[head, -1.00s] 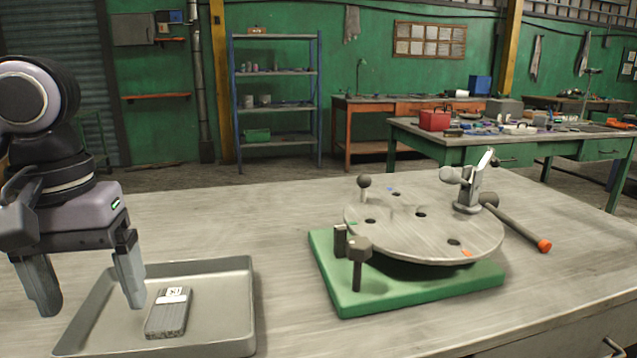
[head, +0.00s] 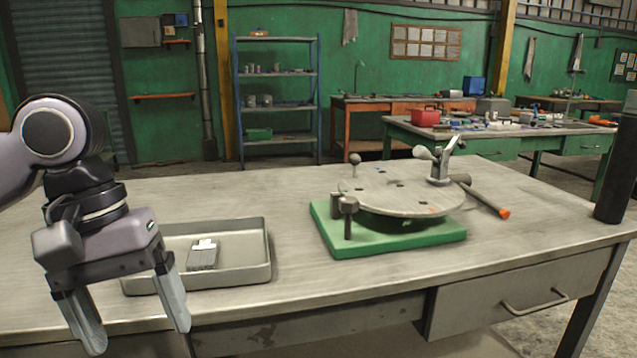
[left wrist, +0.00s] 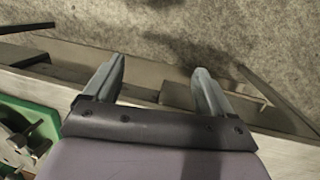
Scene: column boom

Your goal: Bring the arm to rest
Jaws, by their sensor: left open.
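My left gripper (head: 137,328) is open and empty in the head view, in front of the table's near edge at the left. Its two fingers point down and are apart. In the left wrist view the same fingers (left wrist: 155,92) show spread, with floor and the table edge beyond them. My left arm comes in from the left edge of the head view. At the far right of the head view a dark cylindrical part (head: 614,165) shows, and I cannot tell what it is. My right gripper is not seen.
A grey tray (head: 262,277) with a small grey block (head: 202,257) in it lies on the table (head: 300,290) behind the gripper. A round plate (head: 390,200) on a green base (head: 345,248) stands at the middle right, with an orange-tipped handle (head: 490,203). The table front has a drawer (head: 470,313).

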